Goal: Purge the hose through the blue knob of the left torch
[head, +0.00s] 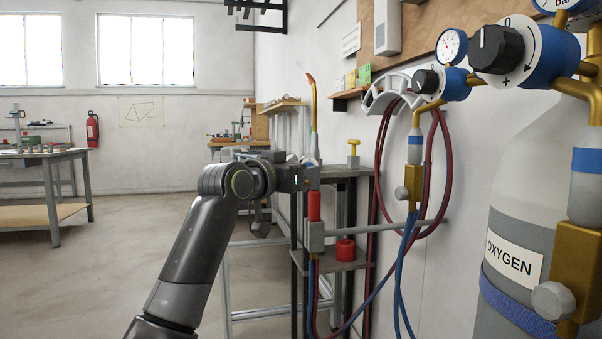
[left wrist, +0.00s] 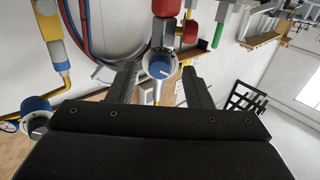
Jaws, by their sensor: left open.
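The torch (head: 314,205) stands upright in a grey holder, with a red grip and a thin bent yellow tip at the top. My left gripper (head: 307,178) is at the torch's upper body, which it partly hides in the head view. In the left wrist view, the blue knob (left wrist: 159,66) has a white pointer mark and sits on a white dial lettered OPEN. The open fingers of my left gripper (left wrist: 160,74) stand on either side of the knob, with visible gaps. Whether they touch it cannot be told. My right gripper is not in view.
Red and blue hoses (head: 384,265) run below the torch and loop on a wall hook (head: 391,90). An oxygen cylinder (head: 519,220) with regulators stands at right. A shelf stand (head: 347,172) holding a red pot (head: 345,249) is behind the torch.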

